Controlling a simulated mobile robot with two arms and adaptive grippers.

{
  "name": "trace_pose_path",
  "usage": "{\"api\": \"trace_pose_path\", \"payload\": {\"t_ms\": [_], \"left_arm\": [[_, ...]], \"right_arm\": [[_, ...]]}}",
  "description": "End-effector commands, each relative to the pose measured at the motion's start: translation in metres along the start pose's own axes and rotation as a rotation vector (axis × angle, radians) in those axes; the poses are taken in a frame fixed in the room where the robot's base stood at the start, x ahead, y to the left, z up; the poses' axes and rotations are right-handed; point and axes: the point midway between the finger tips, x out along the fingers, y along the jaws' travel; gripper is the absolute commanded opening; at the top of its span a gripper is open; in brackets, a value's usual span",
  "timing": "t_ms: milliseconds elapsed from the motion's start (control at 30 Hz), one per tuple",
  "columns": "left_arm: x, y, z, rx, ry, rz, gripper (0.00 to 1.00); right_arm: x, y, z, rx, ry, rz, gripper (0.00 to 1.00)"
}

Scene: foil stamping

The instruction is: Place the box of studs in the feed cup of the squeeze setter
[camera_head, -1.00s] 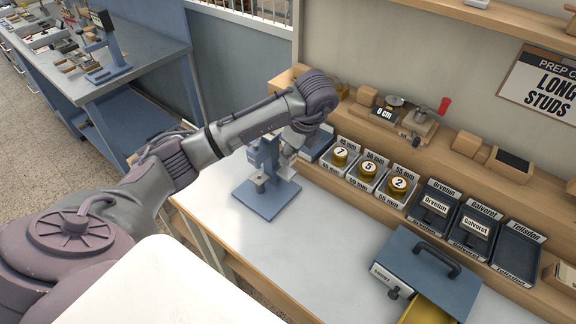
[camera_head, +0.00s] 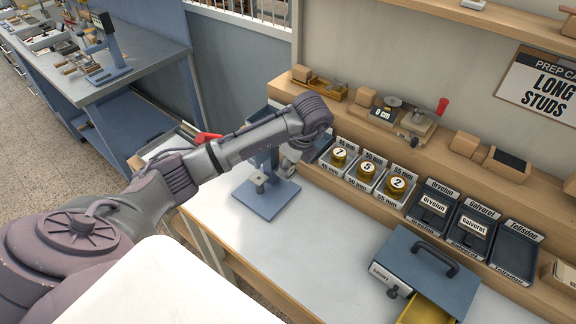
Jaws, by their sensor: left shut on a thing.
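The blue setter with a flat base plate (camera_head: 267,199) stands on the white bench top, and my left arm hides its upper part. My left gripper (camera_head: 290,160) is beside the setter's column on its right, above the base plate's right edge, and points down. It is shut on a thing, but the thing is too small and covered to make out. I cannot make out the feed cup. My right gripper is not in view.
Several labelled trays line the bench back; the right one (camera_head: 515,252) is empty. A blue case (camera_head: 428,270) with a yellow drawer stands at the front right. A red handle (camera_head: 208,137) shows behind my arm. The bench middle is clear.

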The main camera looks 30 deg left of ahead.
Motion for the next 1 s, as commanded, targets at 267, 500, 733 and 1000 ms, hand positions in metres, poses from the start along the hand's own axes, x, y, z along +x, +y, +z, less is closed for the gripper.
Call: {"api": "trace_pose_path", "payload": {"t_ms": [267, 500, 733, 1000], "left_arm": [[0.012, 0.005, -0.006, 0.009, 0.004, 0.019, 0.43], [0.012, 0.005, -0.007, 0.011, 0.006, 0.02, 0.53], [0.011, 0.005, -0.008, 0.013, 0.007, 0.019, 0.53], [-0.008, 0.003, -0.003, 0.013, 0.008, 0.012, 0.53]], "right_arm": [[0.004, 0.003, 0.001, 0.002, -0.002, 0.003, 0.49], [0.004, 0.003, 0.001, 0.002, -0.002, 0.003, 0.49], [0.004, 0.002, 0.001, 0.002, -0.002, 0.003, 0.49], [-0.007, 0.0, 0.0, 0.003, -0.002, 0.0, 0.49]]}}
